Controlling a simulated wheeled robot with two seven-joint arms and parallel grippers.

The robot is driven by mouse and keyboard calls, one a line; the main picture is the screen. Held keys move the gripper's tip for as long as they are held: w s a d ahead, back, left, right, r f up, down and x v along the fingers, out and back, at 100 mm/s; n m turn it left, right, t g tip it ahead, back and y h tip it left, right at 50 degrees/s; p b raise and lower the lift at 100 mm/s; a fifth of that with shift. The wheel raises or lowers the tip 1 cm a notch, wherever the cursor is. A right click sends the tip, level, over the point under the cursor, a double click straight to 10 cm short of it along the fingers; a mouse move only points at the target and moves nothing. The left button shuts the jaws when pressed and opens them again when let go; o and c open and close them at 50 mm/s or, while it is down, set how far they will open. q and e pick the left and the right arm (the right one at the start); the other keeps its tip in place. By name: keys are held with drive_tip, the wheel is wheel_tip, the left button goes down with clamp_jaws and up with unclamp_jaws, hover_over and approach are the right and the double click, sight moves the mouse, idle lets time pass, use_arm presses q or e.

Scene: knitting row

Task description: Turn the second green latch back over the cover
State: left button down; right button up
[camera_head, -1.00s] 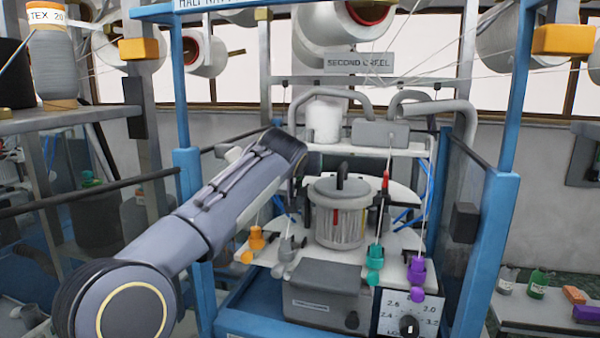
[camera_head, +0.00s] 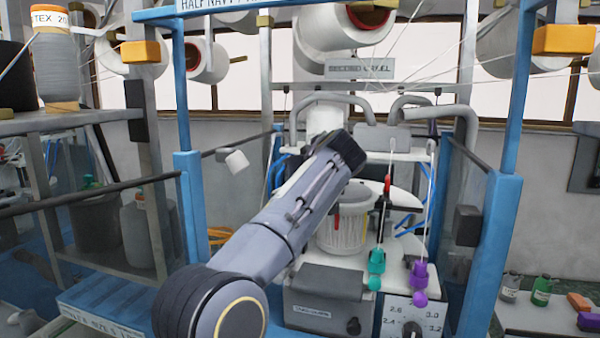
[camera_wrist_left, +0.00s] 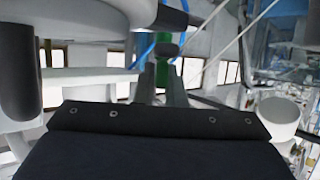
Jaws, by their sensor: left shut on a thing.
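In the left wrist view my left gripper (camera_wrist_left: 160,90) is shut on a green piece (camera_wrist_left: 163,72), which looks like a green latch; only a small part of it shows between the fingers. My right gripper is in neither view.
A teal yarn guide (camera_head: 377,262) and a purple one (camera_head: 418,275) stand at the front right of the machine bed. Blue posts (camera_head: 497,240) and dark rails flank the machine. Taut white yarns cross near the gripper. A white cup-like part (camera_wrist_left: 278,115) lies right of it.

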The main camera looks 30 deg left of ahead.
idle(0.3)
use_arm(q)
drive_tip(key=c, duration=1.5)
unclamp_jaws()
drive_tip(key=shift+d, duration=0.1)
drive_tip(key=shift+s+d+r, duration=0.1)
drive_tip(key=shift+s+d, duration=0.15)
drive_tip(key=b+v, duration=0.2)
drive_tip(key=v, duration=0.5)
